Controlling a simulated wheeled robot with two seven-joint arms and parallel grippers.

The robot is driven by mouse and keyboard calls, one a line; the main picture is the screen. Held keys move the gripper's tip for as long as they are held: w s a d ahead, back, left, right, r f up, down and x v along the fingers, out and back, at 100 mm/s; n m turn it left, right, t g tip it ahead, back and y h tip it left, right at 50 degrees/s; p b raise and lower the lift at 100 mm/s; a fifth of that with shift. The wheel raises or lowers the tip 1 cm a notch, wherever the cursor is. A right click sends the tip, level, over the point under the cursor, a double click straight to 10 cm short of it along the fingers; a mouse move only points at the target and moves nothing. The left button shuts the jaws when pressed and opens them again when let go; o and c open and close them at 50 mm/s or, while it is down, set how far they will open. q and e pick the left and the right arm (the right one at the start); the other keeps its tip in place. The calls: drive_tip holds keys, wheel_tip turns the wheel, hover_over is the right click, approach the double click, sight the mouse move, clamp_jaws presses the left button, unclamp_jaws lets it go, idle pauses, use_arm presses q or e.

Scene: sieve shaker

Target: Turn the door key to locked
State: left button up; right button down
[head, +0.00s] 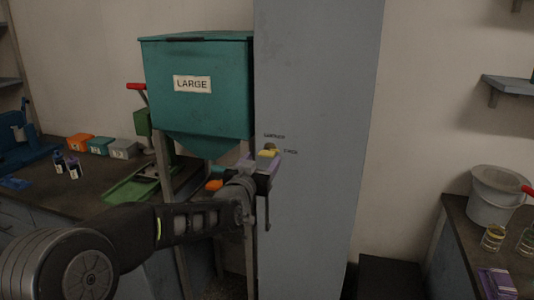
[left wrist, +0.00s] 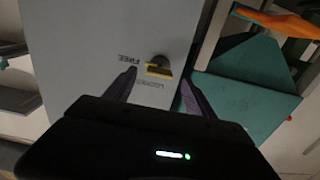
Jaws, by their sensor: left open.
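The grey door panel (head: 318,80) carries a small key with a yellow handle (head: 268,153) and a dark round mount. In the left wrist view the key (left wrist: 158,70) has its yellow bar lying roughly crosswise, one end toward the FREE lettering (left wrist: 132,58). The LOCKED lettering (left wrist: 152,110) is below it there. My left gripper (head: 262,162) is in front of the key, open. In the left wrist view its purple fingers (left wrist: 158,77) stand one on each side of the key; I cannot tell whether they touch it. My right gripper is not in view.
A teal hopper marked LARGE (head: 192,60) stands directly left of the panel, with a green machine (head: 140,180) by it. A left bench holds coloured boxes (head: 98,146) and small bottles. A right bench holds a bucket (head: 495,195) and jars (head: 493,238).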

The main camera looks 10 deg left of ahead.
sight(267, 153)
use_arm(q)
drive_tip(key=w+p, duration=0.1)
drive_tip(key=w, duration=0.4)
drive_tip(key=shift+w+d, duration=0.1)
drive_tip(key=shift+d, duration=0.1)
drive_tip(key=c, duration=1.4)
